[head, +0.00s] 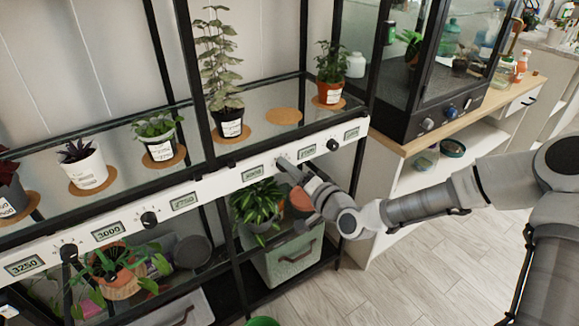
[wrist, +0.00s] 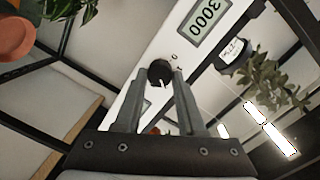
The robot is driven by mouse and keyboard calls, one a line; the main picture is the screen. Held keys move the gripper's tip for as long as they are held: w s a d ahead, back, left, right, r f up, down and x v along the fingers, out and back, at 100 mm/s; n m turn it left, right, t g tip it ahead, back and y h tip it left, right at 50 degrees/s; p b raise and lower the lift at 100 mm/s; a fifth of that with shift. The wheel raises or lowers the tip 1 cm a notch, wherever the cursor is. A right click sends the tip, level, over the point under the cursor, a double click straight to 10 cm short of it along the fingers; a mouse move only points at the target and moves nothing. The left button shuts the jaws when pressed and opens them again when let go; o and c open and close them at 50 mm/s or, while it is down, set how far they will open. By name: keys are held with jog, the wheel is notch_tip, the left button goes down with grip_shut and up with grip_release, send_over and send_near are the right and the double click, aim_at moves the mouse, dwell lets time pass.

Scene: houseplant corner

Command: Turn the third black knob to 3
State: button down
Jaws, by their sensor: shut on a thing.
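A white panel (head: 212,188) runs along the shelf front with black knobs and small displays. Two black knobs show left of my gripper, the first (head: 69,252) and the second (head: 148,218); another (head: 332,145) is to its right. My gripper (head: 288,168) is at the panel between these, at the third knob, which it hides in the head view. In the wrist view the third black knob (wrist: 158,73) sits between the fingertips of my gripper (wrist: 160,80), which is shut on it. A light pointer mark shows on the knob; its number cannot be read.
A display reading 3000 (head: 252,173) is beside the knob, also in the wrist view (wrist: 205,15). A hanging-leaf plant (head: 258,205) and a green crate (head: 288,262) are below. Potted plants (head: 330,75) stand on the glass shelf above. A dark glass cabinet (head: 425,85) is at the right.

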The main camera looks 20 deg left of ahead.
jog(key=shift+f+m, duration=0.1)
jog(key=shift+m, duration=0.2)
jog(key=c, duration=0.5)
grip_release()
jog(key=shift+s+d, duration=0.1)
jog(key=p+v, duration=0.5)
jog(key=v, duration=1.2)
jog(key=shift+s, duration=0.1)
